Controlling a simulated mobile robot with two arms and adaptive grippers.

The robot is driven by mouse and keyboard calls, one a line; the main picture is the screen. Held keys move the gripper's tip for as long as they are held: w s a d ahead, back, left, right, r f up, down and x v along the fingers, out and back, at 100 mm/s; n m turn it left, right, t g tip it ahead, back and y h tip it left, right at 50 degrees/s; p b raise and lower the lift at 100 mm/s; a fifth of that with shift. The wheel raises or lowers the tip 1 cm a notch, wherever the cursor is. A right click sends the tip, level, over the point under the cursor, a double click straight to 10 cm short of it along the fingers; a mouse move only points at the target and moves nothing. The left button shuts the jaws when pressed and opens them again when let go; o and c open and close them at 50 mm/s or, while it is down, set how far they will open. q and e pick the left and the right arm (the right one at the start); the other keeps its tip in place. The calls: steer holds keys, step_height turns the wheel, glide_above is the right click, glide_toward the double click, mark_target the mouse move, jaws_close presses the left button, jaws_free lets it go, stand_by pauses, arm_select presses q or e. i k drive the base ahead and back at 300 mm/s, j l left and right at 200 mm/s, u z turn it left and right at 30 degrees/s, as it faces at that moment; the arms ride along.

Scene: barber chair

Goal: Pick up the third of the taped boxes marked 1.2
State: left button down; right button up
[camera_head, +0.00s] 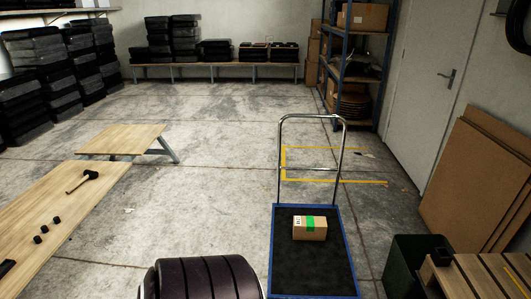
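One small brown cardboard box (310,231) with green tape and a white label lies on the dark deck of a blue-edged platform trolley (274,250). The label's marking is too small to read with certainty. No other green-taped box shows clearly in this view. Neither of my grippers is in view.
A dark ribbed, padded form (205,277) is at the bottom edge. Wooden benches (125,139) stand left, one with a mallet (84,181). A green bin (414,262) and pallet-like slats (480,277) are bottom right. Shelving (352,70) stands behind. The middle floor is clear.

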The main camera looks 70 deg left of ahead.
mark_target(312, 227)
steer(key=u, duration=1.9)
steer(key=i+j+u, duration=0.35)
steer(key=i, duration=0.15)
steer(key=i+j+u, duration=0.15)
steer(key=i+u, duration=0.2)
steer(key=i, duration=0.15)
steer(key=i+u, duration=0.3)
steer(key=i, duration=0.25)
steer(key=i+j+z, duration=0.1)
steer(key=i+z, duration=0.15)
steer(key=i, duration=0.2)
steer(key=i+j+z, duration=0.2)
steer(key=i, duration=0.3)
steer(key=i+j+z, duration=0.25)
steer(key=i, duration=0.2)
steer(key=i+j+z, duration=0.2)
steer(key=i+j, duration=0.1)
steer(key=i, duration=0.1)
